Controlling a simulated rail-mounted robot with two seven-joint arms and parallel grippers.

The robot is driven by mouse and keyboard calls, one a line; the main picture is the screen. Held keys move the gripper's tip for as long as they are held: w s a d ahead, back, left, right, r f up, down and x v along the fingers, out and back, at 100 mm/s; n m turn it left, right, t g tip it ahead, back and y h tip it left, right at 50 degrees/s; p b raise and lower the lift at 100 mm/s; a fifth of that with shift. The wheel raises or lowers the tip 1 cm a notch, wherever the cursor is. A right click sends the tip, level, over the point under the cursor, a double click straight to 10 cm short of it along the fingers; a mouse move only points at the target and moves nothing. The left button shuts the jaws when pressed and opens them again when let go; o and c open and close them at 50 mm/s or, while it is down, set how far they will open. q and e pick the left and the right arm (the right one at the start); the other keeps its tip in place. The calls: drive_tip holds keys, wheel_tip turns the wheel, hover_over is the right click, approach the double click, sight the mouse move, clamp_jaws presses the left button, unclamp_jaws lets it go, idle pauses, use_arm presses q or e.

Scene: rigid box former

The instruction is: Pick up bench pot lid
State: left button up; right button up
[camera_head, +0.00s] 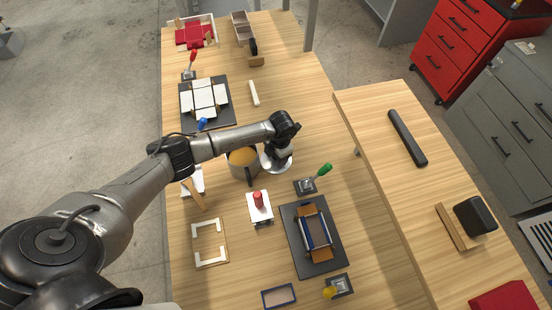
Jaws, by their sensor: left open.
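A round, light grey lid (267,167) lies on the wooden bench (215,275) near its middle, partly hidden beneath my left gripper. My left gripper (277,154) points down over the lid and is open. I cannot tell whether its fingers touch the lid. Just left of the lid stands a grey pot (250,173) with an orange-yellow filling, uncovered. My left arm passes over the bench behind the pot. My right gripper is not in view.
A red-knobbed block (258,202), a green-handled lever (318,175) and a dark mat (331,261) with an open box stand in front. A blue-handled lever (202,124) is behind my arm. A second wooden table (375,110) is at right.

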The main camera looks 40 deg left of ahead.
use_arm(q)
drive_tip(key=shift+c, duration=0.3)
drive_tip(key=c, duration=0.9)
drive_tip(key=shift+r, duration=0.15)
